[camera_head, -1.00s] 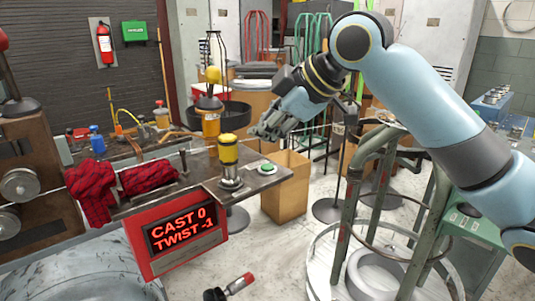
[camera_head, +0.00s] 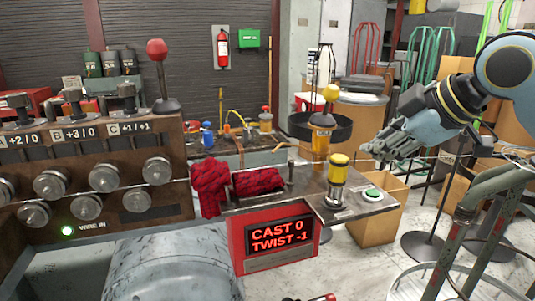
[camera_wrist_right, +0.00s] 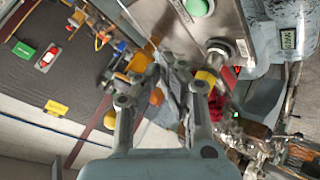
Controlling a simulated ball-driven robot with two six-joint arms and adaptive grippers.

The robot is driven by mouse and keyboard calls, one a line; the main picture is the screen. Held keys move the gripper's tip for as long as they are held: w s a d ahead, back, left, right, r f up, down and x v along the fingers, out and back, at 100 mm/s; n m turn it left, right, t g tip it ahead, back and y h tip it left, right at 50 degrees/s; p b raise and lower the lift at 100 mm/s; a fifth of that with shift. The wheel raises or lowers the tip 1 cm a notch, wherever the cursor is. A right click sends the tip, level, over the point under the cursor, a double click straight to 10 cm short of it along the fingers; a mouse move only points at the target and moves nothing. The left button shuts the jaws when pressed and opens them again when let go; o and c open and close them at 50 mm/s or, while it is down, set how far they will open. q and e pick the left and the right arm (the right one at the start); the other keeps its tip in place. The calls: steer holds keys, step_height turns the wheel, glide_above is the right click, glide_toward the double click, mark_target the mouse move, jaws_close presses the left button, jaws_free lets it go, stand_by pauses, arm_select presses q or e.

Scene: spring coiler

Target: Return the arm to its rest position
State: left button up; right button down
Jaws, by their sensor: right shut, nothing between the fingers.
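My right gripper (camera_head: 376,148) reaches in from the right in the head view, on a light blue arm (camera_head: 510,68). My left gripper is not in view.
The brown coiler panel (camera_head: 90,237) with several knobs stands at left. A red display (camera_head: 277,236) reads CAST 0, TWIST -1. A red cloth (camera_head: 210,187) hangs by the plate. A green metal frame (camera_head: 459,222) stands below my arm; a cardboard box (camera_head: 376,225) is behind the plate.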

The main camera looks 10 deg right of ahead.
steer(key=s+a+f+m+g+h, duration=0.1)
steer(key=s+f+m+g+h, duration=0.15)
steer(key=s+f+m, duration=0.65)
steer(key=s+a+f+m+g+h, duration=0.1)
steer(key=s+a+f+m+g, duration=0.15)
steer(key=s+f, duration=1.15)
steer(key=s+d+f+g+b, duration=0.1)
steer(key=s+d+f+b, duration=0.1)
steer(key=f, duration=1.1)
steer(key=s+d+f+g+b, duration=0.1)
steer(key=s+f+b, duration=0.15)
steer(key=f, duration=0.95)
steer(key=s+d+f+b, duration=0.1)
steer(key=s+f+b, duration=0.2)
steer(key=s+f, duration=1.6)
step_height(320, 180, down, 2)
steer(key=shift+d+g, duration=0.2)
steer(key=shift+g, duration=0.2)
steer(key=shift+b, duration=0.3)
